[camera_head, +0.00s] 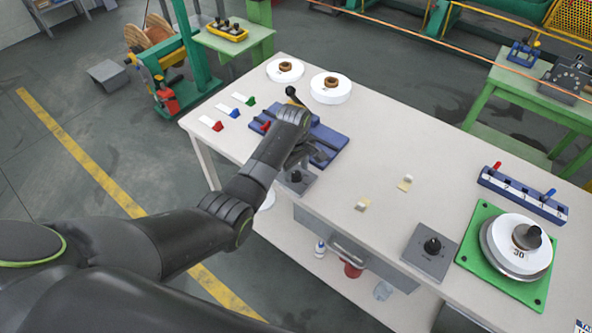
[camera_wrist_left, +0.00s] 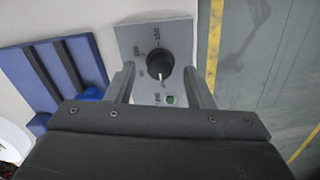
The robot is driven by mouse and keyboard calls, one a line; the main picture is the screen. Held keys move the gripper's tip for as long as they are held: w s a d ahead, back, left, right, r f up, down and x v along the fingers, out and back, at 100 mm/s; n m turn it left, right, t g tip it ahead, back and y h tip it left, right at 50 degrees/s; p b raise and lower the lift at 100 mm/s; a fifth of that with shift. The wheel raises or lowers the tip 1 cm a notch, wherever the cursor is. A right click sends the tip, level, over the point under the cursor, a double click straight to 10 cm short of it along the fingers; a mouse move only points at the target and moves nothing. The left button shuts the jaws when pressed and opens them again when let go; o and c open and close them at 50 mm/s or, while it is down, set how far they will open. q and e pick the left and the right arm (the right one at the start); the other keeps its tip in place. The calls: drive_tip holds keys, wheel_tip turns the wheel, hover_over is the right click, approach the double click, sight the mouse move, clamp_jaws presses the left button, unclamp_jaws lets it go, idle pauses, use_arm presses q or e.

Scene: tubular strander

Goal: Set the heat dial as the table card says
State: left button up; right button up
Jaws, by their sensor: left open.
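The heat dial appears to be the black round knob (camera_wrist_left: 159,63) on a grey plate (camera_wrist_left: 145,36) in the left wrist view. A white pointer mark on the knob points down in that view, towards a green button or lamp (camera_wrist_left: 170,100). Printed labels around the knob are too small to read surely. The plate also shows in the head view (camera_head: 306,185), at the table's near edge. My left gripper (camera_wrist_left: 158,75) is open, its fingers on either side of the knob and apart from it; in the head view its tips are partly hidden. My right gripper is out of view.
A blue fixture (camera_head: 325,140) lies beside the plate. Another grey plate with a black knob (camera_head: 432,246) sits further right, near a green board (camera_head: 470,250). Two small cream cards (camera_head: 361,206) (camera_head: 405,184) lie mid-table. A printed card (camera_head: 583,327) is cut off at bottom right.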

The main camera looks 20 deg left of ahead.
use_arm(q)
drive_tip(key=shift+f, duration=0.75)
drive_tip(key=c, duration=1)
